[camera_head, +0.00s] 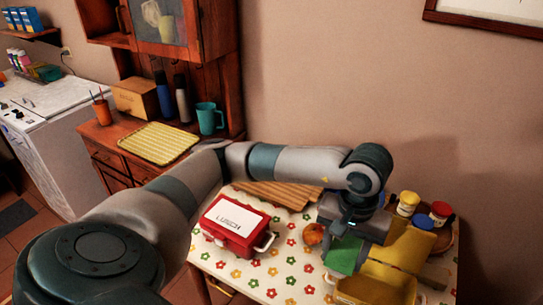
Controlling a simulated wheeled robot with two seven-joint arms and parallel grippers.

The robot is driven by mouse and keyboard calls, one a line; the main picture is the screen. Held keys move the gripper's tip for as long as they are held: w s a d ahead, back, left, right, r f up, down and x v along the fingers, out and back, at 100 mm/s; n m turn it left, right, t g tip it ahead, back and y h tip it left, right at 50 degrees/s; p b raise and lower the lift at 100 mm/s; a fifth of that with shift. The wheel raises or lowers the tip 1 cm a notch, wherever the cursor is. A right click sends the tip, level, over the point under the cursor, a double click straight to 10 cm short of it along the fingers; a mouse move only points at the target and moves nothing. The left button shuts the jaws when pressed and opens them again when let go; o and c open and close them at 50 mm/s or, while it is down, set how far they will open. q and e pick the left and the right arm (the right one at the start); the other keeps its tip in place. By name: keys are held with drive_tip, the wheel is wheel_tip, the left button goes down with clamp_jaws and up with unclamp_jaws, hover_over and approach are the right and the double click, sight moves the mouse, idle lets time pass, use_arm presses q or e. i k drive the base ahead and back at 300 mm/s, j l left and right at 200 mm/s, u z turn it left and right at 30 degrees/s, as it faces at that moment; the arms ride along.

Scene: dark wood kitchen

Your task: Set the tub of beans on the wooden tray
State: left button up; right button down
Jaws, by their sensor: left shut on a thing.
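My left gripper (350,230) points down over the right part of the flowered table. It is shut on a green thing (344,255), partly hidden by the gripper; I cannot tell whether this is the tub of beans. A slatted wooden piece that looks like the wooden tray (282,196) lies at the back of the table, partly hidden behind my left arm. Small tubs with coloured lids, one yellow and white (407,204) and one red and white (440,212), stand at the back right. My right gripper is not in view.
A red lunch box (235,222) with a white top stands left of the gripper. An orange fruit (313,234) lies between them. A yellow container (377,290) is at the front right. The front left of the flowered table (270,285) is clear.

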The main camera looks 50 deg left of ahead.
sight(288, 190)
drive_tip(key=i+j, duration=0.2)
drive_tip(key=j, duration=0.2)
drive_tip(key=i+j, duration=0.15)
drive_tip(key=j, duration=0.25)
drive_tip(key=i+j, duration=0.2)
drive_tip(key=j, duration=0.2)
drive_tip(key=i+j, duration=0.15)
drive_tip(key=j, duration=0.3)
drive_tip(key=u, duration=0.05)
